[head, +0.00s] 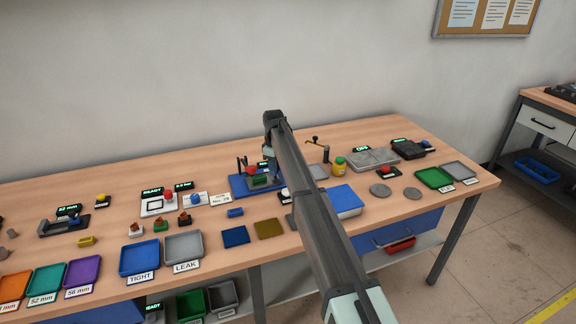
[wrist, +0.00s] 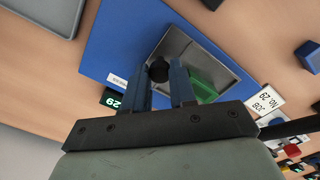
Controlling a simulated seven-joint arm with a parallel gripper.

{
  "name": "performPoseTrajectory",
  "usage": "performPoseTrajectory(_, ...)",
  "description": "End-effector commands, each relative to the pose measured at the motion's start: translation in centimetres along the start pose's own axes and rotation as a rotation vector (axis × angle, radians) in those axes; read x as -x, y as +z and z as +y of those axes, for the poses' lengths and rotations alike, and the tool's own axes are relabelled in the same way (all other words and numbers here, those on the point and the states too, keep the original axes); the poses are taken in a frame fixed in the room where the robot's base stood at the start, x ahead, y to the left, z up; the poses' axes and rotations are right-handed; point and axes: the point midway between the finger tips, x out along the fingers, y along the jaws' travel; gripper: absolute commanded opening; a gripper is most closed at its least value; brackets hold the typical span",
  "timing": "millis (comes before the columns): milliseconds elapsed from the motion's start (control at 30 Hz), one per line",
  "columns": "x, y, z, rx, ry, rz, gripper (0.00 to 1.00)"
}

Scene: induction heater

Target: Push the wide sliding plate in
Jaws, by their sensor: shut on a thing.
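A blue fixture (head: 238,186) stands in the middle of the table, and its blue base (wrist: 125,40) fills much of the wrist view. A grey metal plate or recess (wrist: 178,45) lies on it, with a green block (wrist: 203,88) inside, also visible in the head view (head: 259,180). I cannot tell which part is the wide sliding plate. A round black knob (wrist: 158,70) shows between my fingertips. My gripper (wrist: 163,80) is shut on the knob. In the head view my gripper (head: 269,165) is over the fixture's right side, partly hidden by my arm.
A job card (wrist: 265,101) and a small green display (wrist: 110,98) are near the fixture. A blue block (head: 235,212) lies in front of it. Blue (head: 235,237) and brown (head: 270,229) mats are nearer the front edge. A yellow jar (head: 339,166) stands right of my arm.

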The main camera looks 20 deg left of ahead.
Motion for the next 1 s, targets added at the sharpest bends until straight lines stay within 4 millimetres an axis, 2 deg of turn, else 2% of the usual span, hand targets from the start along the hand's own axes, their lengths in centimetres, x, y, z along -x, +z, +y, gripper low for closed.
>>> performPoseTrajectory(100, 0.0, -2.1, -2.1, 0.003, 0.000, 0.001, 0.00)
performPoseTrajectory(200, 0.0, -3.0, -3.0, 0.001, 0.000, 0.001, 0.00)
performPoseTrajectory(567, 0.0, -3.7, -3.7, 0.002, -0.003, 0.003, 0.00)
performPoseTrajectory(600, 0.0, -3.7, -3.7, 0.002, -0.004, 0.004, 0.27)
performPoseTrajectory(867, 0.0, -3.6, -3.6, 0.002, -0.002, 0.002, 0.52)
performPoseTrajectory(1000, 0.0, -3.5, -3.5, 0.001, -0.001, 0.001, 0.52)
